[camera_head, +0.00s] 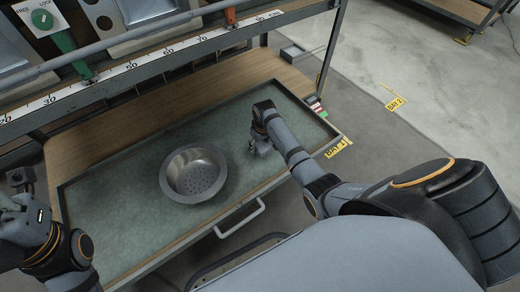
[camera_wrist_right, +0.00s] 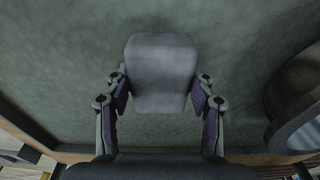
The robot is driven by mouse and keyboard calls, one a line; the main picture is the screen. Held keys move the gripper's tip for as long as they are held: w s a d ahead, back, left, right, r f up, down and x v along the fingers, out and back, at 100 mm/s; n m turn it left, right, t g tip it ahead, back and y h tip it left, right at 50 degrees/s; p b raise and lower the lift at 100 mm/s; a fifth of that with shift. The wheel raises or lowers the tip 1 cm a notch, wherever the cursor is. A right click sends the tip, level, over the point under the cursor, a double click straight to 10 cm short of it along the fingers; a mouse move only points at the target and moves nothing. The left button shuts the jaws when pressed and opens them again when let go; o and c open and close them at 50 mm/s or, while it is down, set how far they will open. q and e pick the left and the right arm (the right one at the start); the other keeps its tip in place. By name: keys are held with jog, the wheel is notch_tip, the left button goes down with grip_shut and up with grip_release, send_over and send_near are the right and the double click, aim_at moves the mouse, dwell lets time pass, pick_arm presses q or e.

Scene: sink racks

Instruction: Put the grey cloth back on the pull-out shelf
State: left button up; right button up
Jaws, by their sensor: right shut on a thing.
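The grey cloth (camera_wrist_right: 160,72) is a folded, rounded grey pad between the fingers of my right gripper (camera_wrist_right: 160,100) in the wrist view. The fingers press on its two sides. In the head view my right gripper (camera_head: 258,148) is low over the right part of the pull-out shelf (camera_head: 120,225), and the cloth is mostly hidden there. I cannot tell whether the cloth touches the shelf. The shelf is pulled out, with a green-grey lined surface. My left gripper (camera_head: 18,195) is at the left edge of the head view, and its fingers are unclear.
A steel strainer bowl (camera_head: 193,173) stands on the shelf, left of my right gripper. The shelf has a front handle (camera_head: 240,217) and raised edges. A rack beam with a ruler strip (camera_head: 170,57) crosses above the back. The shelf between bowl and right gripper is clear.

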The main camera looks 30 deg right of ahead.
aim_at(260, 149)
notch_tip(260, 149, down, 3)
jog(key=shift+f+b, duration=0.1)
jog(key=shift+b, duration=0.75)
jog(key=shift+f, duration=0.15)
jog(key=o, duration=1)
